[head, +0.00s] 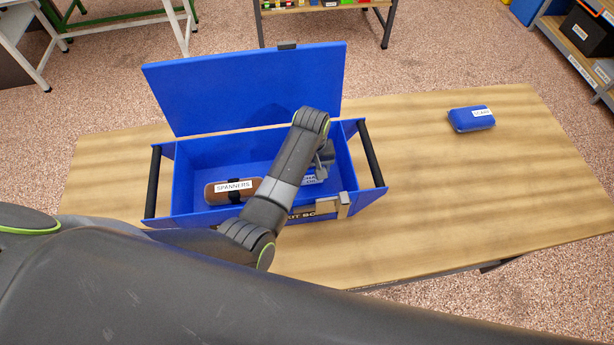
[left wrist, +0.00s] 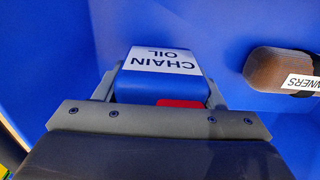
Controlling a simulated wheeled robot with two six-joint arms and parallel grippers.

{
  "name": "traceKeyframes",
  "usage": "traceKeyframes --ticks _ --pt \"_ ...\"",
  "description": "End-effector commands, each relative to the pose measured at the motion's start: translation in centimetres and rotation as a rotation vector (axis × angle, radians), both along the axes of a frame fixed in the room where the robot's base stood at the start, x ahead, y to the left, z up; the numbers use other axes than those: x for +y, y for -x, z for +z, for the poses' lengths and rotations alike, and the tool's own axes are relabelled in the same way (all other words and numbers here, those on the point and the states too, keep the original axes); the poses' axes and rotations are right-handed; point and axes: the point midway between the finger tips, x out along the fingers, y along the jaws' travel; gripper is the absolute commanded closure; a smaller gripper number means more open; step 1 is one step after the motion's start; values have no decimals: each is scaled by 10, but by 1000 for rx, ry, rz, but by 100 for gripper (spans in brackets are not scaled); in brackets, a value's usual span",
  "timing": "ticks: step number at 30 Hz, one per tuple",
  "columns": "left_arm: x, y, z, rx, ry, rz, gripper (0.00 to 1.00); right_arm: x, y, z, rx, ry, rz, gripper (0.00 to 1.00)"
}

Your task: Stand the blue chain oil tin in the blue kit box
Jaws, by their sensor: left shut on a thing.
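The blue kit box (head: 183,185) stands on the wooden table with its lid (head: 240,90) raised at the back. My left gripper (head: 322,172) reaches down into the right part of the box. It is shut on the blue chain oil tin (head: 309,180), which my arm partly hides in the head view. In the left wrist view the tin (left wrist: 165,62) sits between the two fingers (left wrist: 162,95), its white label showing and a red patch near the palm. I cannot tell whether the tin touches the box floor. My right gripper is not in view.
A brown spanners roll (head: 228,190) lies in the left part of the box and also shows in the left wrist view (left wrist: 285,70). A blue case (head: 471,119) lies on the right of the table (head: 450,200). The table around it is clear. Black handles flank the box.

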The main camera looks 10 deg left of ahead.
Motion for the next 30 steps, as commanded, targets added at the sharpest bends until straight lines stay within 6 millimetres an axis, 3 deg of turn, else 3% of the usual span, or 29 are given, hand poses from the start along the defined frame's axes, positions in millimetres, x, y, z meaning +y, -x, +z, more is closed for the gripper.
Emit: traceKeyframes --ticks 9,21,22,27,30 --pt "1 0 -37 1 -2 2 64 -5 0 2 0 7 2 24" --pt "1 0 -42 0 0 2 64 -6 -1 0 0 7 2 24" --pt "1 0 -42 0 -1 2 35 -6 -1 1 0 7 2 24" --pt "1 0 -42 0 -1 2 15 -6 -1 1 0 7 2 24" --pt "1 0 -42 0 -1 2 15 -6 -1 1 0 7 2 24"
